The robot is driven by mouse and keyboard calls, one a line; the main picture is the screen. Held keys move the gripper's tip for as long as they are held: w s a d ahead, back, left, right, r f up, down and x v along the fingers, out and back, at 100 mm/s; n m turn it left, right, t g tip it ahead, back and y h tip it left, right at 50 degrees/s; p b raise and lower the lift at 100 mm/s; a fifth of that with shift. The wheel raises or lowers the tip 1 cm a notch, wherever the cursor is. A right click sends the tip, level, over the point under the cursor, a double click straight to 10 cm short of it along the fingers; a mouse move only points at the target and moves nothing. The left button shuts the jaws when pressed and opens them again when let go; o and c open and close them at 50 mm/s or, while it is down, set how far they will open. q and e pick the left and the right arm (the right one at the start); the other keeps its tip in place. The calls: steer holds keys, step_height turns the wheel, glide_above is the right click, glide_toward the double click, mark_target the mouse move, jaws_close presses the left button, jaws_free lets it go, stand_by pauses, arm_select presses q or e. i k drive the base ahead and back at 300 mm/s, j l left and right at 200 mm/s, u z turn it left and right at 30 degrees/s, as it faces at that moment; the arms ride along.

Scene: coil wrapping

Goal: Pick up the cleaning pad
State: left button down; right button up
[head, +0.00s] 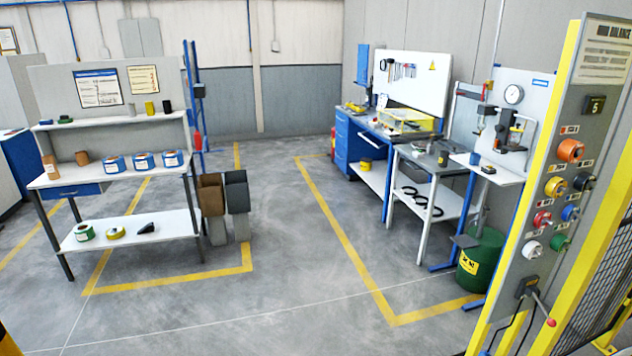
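I cannot single out a cleaning pad for certain in the head view; the small items on the benches are too far away to tell. Small dark items lie on the grey work table (462,168) at the right. A small black item (147,228) lies on the lower shelf of the white rack at the left, beside a yellow-green roll (116,233) and a green roll (84,232). Neither of my grippers is in view.
A white shelf rack (170,222) with several rolls stands left. A blue bench (347,146) with a yellow tray (405,121) stands at the back right. A green drum (487,252) and a yellow-edged spool panel (590,130) are on the right. The middle floor is clear.

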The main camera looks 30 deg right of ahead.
mark_target(65, 118)
steer(key=z, duration=3.15)
steer(key=u, duration=3.55)
steer(key=i+j, duration=0.15)
steer(key=i, duration=0.35)
steer(key=i+j+z, duration=0.15)
steer(key=i, duration=0.4)
steer(key=i+j, duration=0.15)
steer(key=i, duration=0.35)
steer(key=i+j+z, duration=0.1)
steer(key=i, duration=0.4)
steer(key=i+l+u, duration=0.1)
steer(key=i, duration=0.45)
steer(key=i+l+u, duration=0.1)
steer(key=i, duration=0.45)
steer(key=i+l+u, duration=0.1)
steer(key=i, duration=0.45)
steer(key=i+l, duration=0.3)
steer(key=i, duration=0.2)
steer(key=i+j, duration=0.25)
steer(key=i, duration=0.45)
steer(key=i+j+u, duration=0.15)
steer(key=i, duration=0.55)
steer(key=i+j, duration=0.25)
steer(key=i, duration=0.45)
steer(key=i+j+u, duration=0.15)
steer(key=i, duration=0.6)
